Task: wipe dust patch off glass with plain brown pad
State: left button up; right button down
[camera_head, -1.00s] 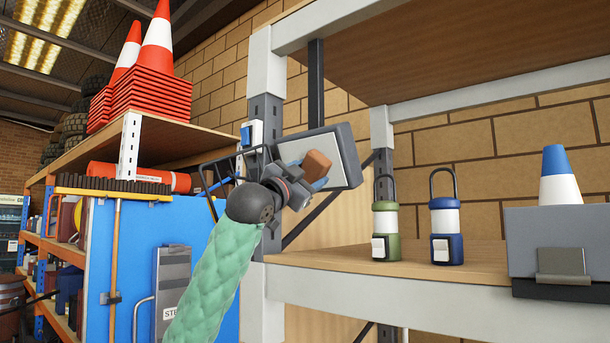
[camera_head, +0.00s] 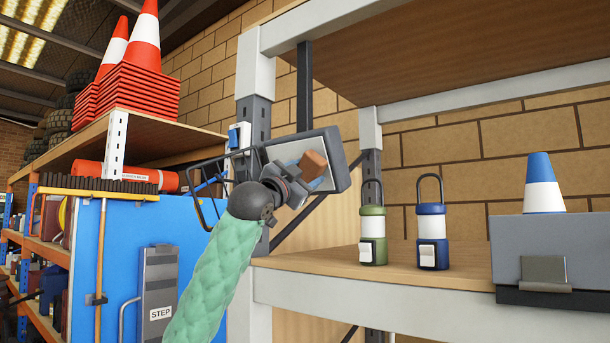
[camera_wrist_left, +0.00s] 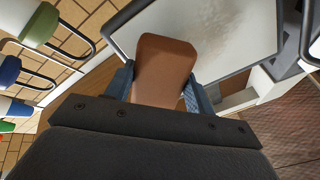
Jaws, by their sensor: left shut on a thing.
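A dark-framed work lamp (camera_head: 334,148) with a pale glass (camera_head: 290,152) hangs by the shelf post. My left gripper (camera_head: 307,180) is shut on a plain brown pad (camera_head: 314,163) and holds it in front of the glass. In the left wrist view, the pad (camera_wrist_left: 165,65) stands between the blue fingers (camera_wrist_left: 160,92) and overlaps the lower left of the glass (camera_wrist_left: 238,35). I cannot tell whether the pad touches the glass. The glass looks greyish and mottled, but no clear dust patch edge shows. My right gripper is not in view.
A green lantern (camera_head: 373,225) and a blue lantern (camera_head: 432,228) stand on the shelf (camera_head: 320,262), right of my arm. A grey box (camera_head: 550,250) and a blue-white cone (camera_head: 542,184) are farther right. Stacked orange cones (camera_head: 128,95) sit at left.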

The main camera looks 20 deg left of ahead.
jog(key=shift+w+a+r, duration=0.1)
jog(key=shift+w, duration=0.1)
pick_arm(q)
jog(key=shift+w+r, duration=0.15)
jog(key=shift+p+x, duration=0.5)
jog(key=shift+x, duration=0.25)
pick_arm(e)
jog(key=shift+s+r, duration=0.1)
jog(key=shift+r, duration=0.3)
pick_arm(q)
jog(key=shift+a, duration=0.1)
jog(key=shift+w+a, duration=0.35)
jog(key=shift+a, duration=0.55)
jog(key=shift+w+a, duration=0.3)
jog(key=shift+a, duration=0.6)
jog(key=shift+w+a+p, duration=0.35)
jog(key=shift+a, duration=0.55)
jog(key=shift+w+a+p, duration=0.3)
jog(key=shift+w+a, duration=0.05)
jog(key=shift+a, duration=0.6)
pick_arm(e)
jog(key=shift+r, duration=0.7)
